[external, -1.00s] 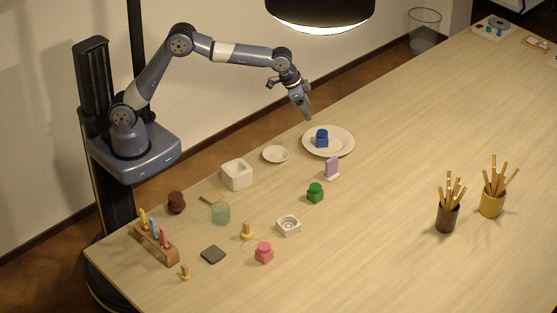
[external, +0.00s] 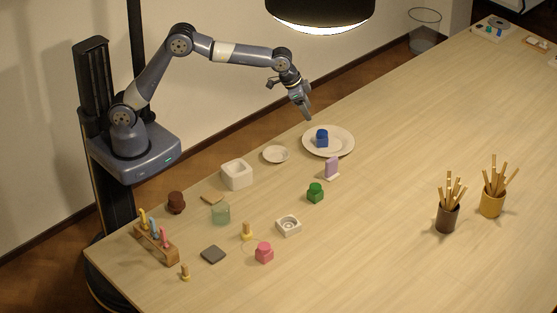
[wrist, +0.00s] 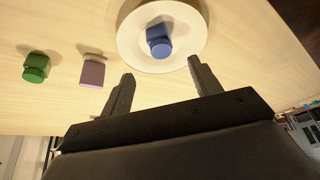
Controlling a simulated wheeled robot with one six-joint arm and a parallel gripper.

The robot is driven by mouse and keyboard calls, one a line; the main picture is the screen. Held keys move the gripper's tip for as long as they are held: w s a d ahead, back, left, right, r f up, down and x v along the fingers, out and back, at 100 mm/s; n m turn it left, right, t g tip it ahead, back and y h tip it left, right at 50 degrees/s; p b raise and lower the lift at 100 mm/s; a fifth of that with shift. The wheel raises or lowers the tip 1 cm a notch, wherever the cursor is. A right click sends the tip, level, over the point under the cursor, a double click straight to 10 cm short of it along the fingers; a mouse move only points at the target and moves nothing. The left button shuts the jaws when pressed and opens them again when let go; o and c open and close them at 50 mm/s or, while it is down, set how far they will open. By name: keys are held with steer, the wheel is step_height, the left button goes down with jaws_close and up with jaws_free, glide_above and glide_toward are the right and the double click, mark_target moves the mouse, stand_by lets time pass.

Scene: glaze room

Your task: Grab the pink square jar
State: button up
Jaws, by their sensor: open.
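The pink square jar (external: 264,252) stands upright on the table near its front left part, in the external view. It does not show in the wrist view. My gripper (external: 307,115) is up in the air, short of the white plate and far from the pink jar. In the wrist view my gripper (wrist: 158,85) has its two fingers spread apart with nothing between them.
A blue jar (external: 322,138) sits on the white plate (external: 343,146). Pots of sticks (external: 447,217) are at right.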

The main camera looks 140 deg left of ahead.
mark_target(260, 248)
stand_by(0.4)
